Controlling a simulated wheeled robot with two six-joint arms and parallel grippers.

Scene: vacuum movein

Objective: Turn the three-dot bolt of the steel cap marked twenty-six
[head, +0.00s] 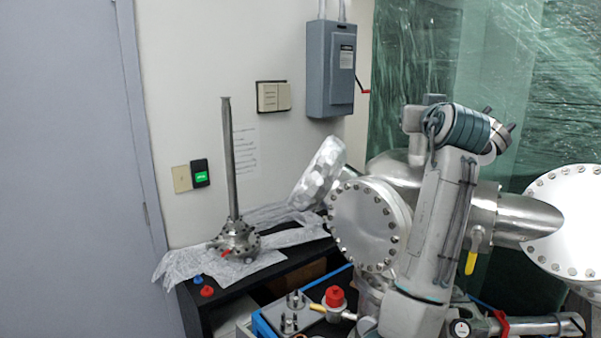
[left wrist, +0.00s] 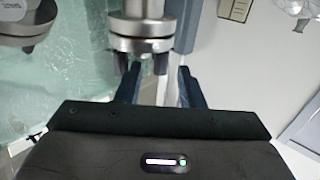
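In the left wrist view my left gripper (left wrist: 159,68) has its two dark fingers apart. A round steel flange (left wrist: 140,44) with dark bolt ends is just beyond the tips. One dark bolt end (left wrist: 160,63) shows between the fingertips; I cannot tell whether they touch it. Another steel disc (left wrist: 25,18) at the upper left carries small lettering too small to read. In the head view, large bolted steel caps show at the middle (head: 365,225) and the right (head: 568,222). No number twenty-six or three-dot mark is readable. The grippers are not discernible in the head view.
A grey arm link and wrist, mine, stand before the steel vessel (head: 393,165). A yellow-handled valve (head: 471,262) hangs beside it. A foil-wrapped part (head: 322,170) is at its left. A tall steel tube (head: 229,160) stands on the black bench (head: 190,300).

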